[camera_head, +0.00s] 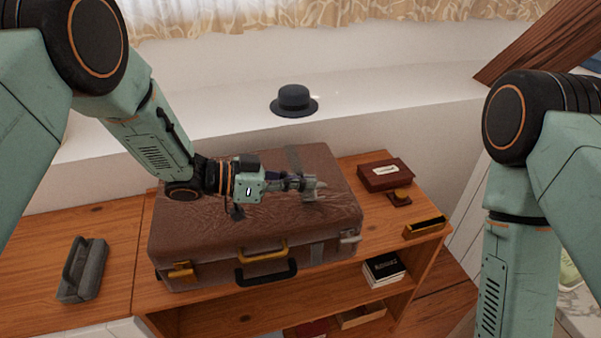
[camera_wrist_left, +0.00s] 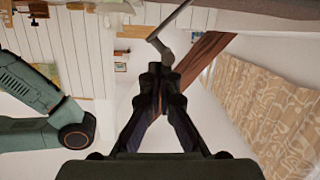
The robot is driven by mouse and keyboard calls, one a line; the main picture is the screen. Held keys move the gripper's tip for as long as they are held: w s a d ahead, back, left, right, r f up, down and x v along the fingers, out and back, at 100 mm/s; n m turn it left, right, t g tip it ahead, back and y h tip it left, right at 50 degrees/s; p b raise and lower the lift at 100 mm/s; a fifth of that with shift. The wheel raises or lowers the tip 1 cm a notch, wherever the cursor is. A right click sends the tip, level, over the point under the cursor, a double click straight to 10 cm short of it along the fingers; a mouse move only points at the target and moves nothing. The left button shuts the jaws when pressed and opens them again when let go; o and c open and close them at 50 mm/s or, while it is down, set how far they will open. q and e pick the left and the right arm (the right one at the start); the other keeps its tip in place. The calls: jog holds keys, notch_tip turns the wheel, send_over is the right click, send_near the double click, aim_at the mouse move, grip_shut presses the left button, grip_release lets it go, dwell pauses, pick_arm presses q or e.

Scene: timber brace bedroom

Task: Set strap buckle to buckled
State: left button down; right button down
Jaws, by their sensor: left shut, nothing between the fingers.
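A brown suitcase (camera_head: 240,225) lies flat on the wooden shelf unit, its lid down. My right gripper is out of view.
Brass latches (camera_head: 262,250) and a black handle (camera_head: 266,272) are on the case front. A dark hat (camera_head: 294,100) is on the ledge behind. A brown box (camera_head: 385,174) and a brass-coloured tray (camera_head: 425,227) stand right; a grey case (camera_head: 83,268) lies left.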

pick_arm(q)
jog(key=shift+s+d+f+m+t, duration=0.1)
jog(key=shift+s+f+m+t, duration=0.1)
jog(key=shift+s+m, duration=0.25)
jog(key=shift+s+d+f+m+t, duration=0.1)
jog(key=shift+s+f+m, duration=0.1)
jog(key=shift+s+m, duration=0.2)
jog(key=shift+s+d+f, duration=0.1)
jog(key=shift+s+f, duration=0.2)
jog(key=shift+s, duration=0.05)
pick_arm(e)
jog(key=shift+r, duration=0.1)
pick_arm(q)
jog(key=shift+s, duration=0.1)
